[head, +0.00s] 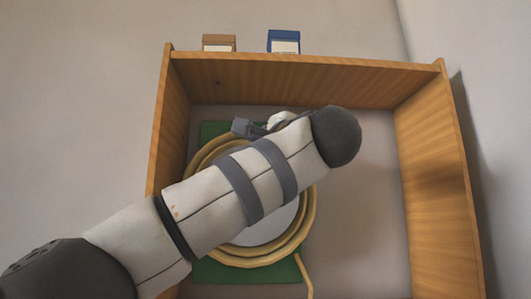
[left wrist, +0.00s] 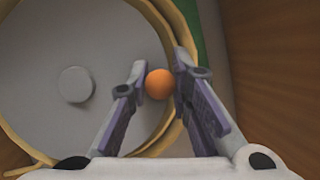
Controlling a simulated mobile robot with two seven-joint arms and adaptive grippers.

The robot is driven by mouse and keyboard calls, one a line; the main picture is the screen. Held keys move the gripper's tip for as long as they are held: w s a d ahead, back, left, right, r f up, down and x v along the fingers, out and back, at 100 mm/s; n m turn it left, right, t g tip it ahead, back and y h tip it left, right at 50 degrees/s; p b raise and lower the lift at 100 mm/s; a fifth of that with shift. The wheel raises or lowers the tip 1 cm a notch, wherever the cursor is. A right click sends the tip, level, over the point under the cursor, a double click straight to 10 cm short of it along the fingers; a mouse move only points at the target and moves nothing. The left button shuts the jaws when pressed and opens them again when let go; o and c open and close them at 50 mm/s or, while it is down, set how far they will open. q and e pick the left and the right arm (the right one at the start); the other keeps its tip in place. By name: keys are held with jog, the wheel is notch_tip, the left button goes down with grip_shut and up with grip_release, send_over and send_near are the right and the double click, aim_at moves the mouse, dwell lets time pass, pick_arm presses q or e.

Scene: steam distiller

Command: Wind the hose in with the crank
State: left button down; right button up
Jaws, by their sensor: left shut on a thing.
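The hose reel is a round grey drum (head: 265,232) with yellow hose (head: 250,258) wound around its rim, mounted on a green board (head: 235,271) inside a wooden cabinet. A loose length of hose runs down to the right below the reel. In the left wrist view, the orange round crank knob (left wrist: 158,84) sits near the drum's edge, between the fingers of my left gripper (left wrist: 163,80), which is shut on it. In the head view my left arm crosses the reel and hides the knob and much of the drum. My right gripper is in no view.
The wooden cabinet (head: 300,72) has side walls left and right of the reel and a top panel above it. A brown box (head: 219,43) and a blue box (head: 284,42) stand on top. The space right of the reel inside the cabinet is clear.

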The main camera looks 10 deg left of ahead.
pick_arm(q)
jog(key=shift+s+a+r+n, duration=0.3)
jog(key=shift+a, duration=0.35)
jog(key=c, duration=1.4)
grip_release()
jog(key=shift+s+a, duration=0.1)
jog(key=shift+s, duration=0.05)
jog(key=shift+f, duration=0.15)
jog(key=v, duration=1.2)
